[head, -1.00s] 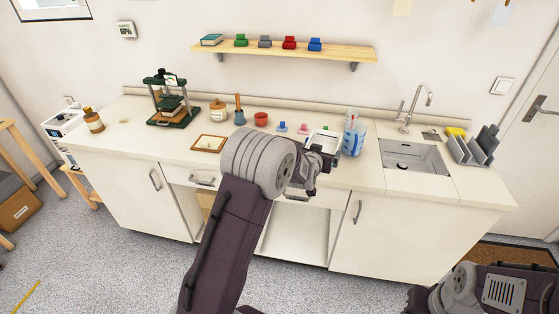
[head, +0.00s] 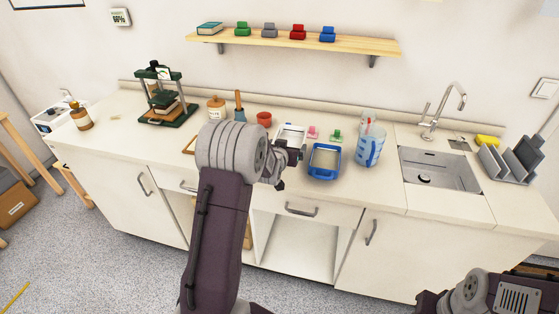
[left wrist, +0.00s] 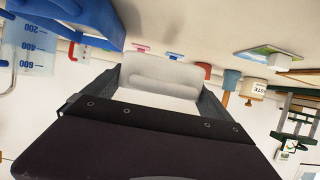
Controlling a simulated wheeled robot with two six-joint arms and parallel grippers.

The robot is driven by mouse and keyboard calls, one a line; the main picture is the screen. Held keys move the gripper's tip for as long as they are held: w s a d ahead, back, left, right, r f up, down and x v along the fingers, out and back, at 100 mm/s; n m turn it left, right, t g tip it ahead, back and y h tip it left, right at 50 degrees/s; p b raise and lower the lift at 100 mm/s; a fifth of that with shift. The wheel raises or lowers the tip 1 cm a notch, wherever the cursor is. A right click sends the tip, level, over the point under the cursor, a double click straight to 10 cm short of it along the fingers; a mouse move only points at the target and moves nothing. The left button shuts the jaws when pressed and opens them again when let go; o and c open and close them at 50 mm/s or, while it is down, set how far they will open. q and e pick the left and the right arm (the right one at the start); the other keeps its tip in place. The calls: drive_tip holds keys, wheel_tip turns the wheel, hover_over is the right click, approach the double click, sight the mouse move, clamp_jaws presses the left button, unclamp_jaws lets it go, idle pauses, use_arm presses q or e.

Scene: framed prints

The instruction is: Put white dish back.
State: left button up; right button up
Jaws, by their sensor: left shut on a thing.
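The white dish (head: 291,131) is held by my left gripper (head: 289,149), near the back of the counter and left of the blue dish. In the left wrist view the white dish (left wrist: 160,76) shows between the fingers of the left gripper (left wrist: 158,95), which are shut on it. I cannot tell whether the dish touches the counter. My wrist hides its near part in the head view. My right arm shows at the bottom right, but its fingers are not in view.
A blue dish (head: 324,160) with pale contents stands right of the white dish. Pink (head: 313,132) and green (head: 336,135) clips lie behind. A measuring jug (head: 368,151) and the sink (head: 438,170) are farther right. A red pot (head: 264,119) and a green press (head: 166,98) stand left.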

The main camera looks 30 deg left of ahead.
use_arm(q)
drive_tip(key=shift+s+a+f, duration=0.2)
drive_tip(key=shift+a+f, duration=0.05)
drive_tip(key=shift+a, duration=0.2)
drive_tip(key=shift+s+a+f, duration=0.15)
drive_tip(key=shift+a+f, duration=0.1)
drive_tip(key=shift+a, duration=0.15)
drive_tip(key=shift+s+a+f, duration=0.15)
drive_tip(key=shift+s+a, duration=0.15)
drive_tip(key=shift+a, duration=0.05)
wheel_tip(320, 180, down, 4)
drive_tip(key=shift+r, duration=0.15)
drive_tip(key=shift+w+f, duration=0.1)
drive_tip(key=shift+f, duration=0.15)
drive_tip(key=shift+b, duration=0.3)
